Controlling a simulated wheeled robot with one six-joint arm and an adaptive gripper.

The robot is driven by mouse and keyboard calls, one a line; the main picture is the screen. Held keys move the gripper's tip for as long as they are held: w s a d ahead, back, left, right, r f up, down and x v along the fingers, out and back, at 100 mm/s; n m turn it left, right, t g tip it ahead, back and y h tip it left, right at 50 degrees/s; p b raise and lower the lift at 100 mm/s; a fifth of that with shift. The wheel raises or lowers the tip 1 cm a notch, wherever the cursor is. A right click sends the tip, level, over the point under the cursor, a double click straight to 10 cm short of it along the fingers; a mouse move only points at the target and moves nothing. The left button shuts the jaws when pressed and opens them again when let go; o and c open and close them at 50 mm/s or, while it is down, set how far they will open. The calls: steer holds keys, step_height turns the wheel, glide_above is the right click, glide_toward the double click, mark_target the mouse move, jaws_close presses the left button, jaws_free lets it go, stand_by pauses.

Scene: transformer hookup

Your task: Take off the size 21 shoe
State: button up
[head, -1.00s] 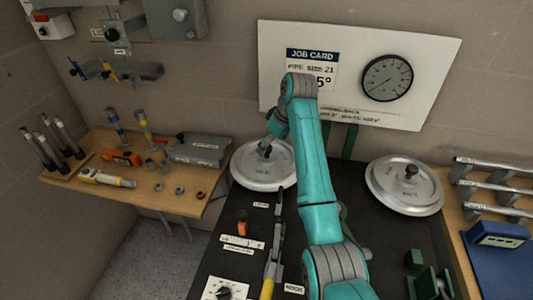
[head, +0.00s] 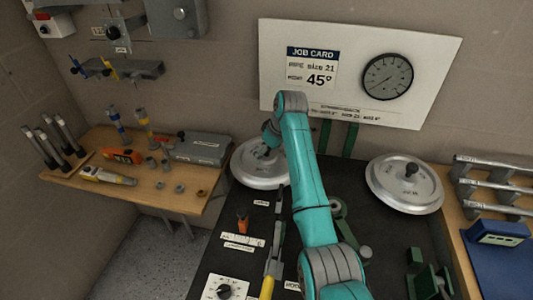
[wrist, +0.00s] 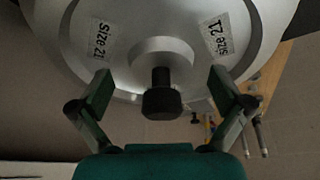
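The size 21 shoe is a round silver disc (head: 262,176) at the left of the dark bench. The wrist view shows its face (wrist: 190,22) with two "size 21" labels and a black knob (wrist: 162,102) at its centre. My gripper (wrist: 160,84) is open, with one green finger on each side of the knob and a visible gap at each side. In the head view my gripper (head: 268,136) is over the shoe and partly hides its knob. I cannot tell the exact remaining depth between fingers and knob.
A second silver disc (head: 405,184) with a knob lies at the right of the bench. A job card (head: 313,68) on the wall board reads size 21 and 45°. A wooden side table (head: 140,198) with tools stands left. A lever (head: 275,240) stands at the bench front.

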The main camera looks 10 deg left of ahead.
steer(key=shift+s+f, duration=0.2)
steer(key=shift+f, duration=0.3)
steer(key=c, duration=0.7)
steer(key=shift+c, duration=0.3)
steer(key=shift+r, duration=0.35)
jaws_close()
steer(key=shift+r, duration=0.15)
steer(key=shift+w+r, duration=0.15)
steer(key=shift+r, duration=0.75)
steer(key=shift+r, duration=0.4)
steer(key=shift+r, duration=0.15)
steer(key=shift+o, duration=0.9)
jaws_free()
